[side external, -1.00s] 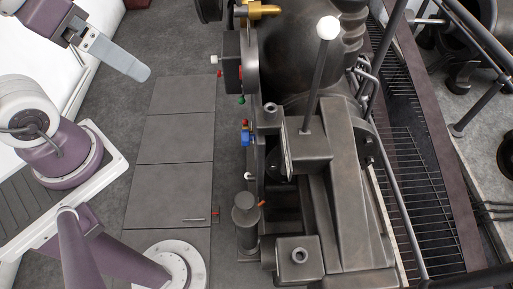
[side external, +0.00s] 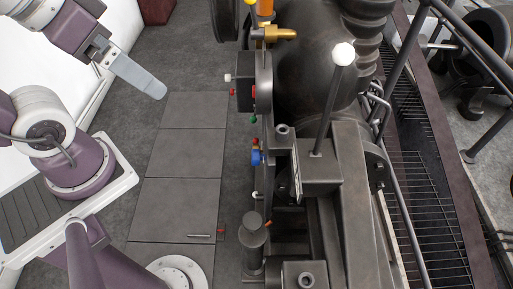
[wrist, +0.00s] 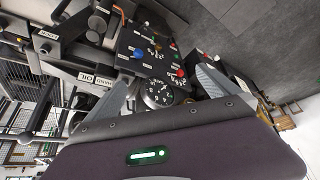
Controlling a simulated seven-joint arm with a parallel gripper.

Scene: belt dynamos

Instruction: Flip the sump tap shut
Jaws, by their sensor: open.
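My gripper (side external: 140,78) is at the upper left in the side external view, over the floor and apart from the machine. In the wrist view its two grey fingers (wrist: 165,84) are spread, with nothing held between them. A small orange lever (side external: 268,223) sits beside the dark capped post (side external: 252,242) low on the machine; I cannot tell for sure that it is the sump tap. An orange lever also shows at the top of the wrist view (wrist: 118,10). No readable label names the sump tap.
A panel with a blue knob (wrist: 139,53), a red knob (wrist: 180,72) and a dial (wrist: 158,93) faces the wrist camera. A white-balled lever (side external: 342,54) rises from the machine. The floor plates (side external: 180,205) between arm and machine are clear, except a small red-ended piece (side external: 221,231).

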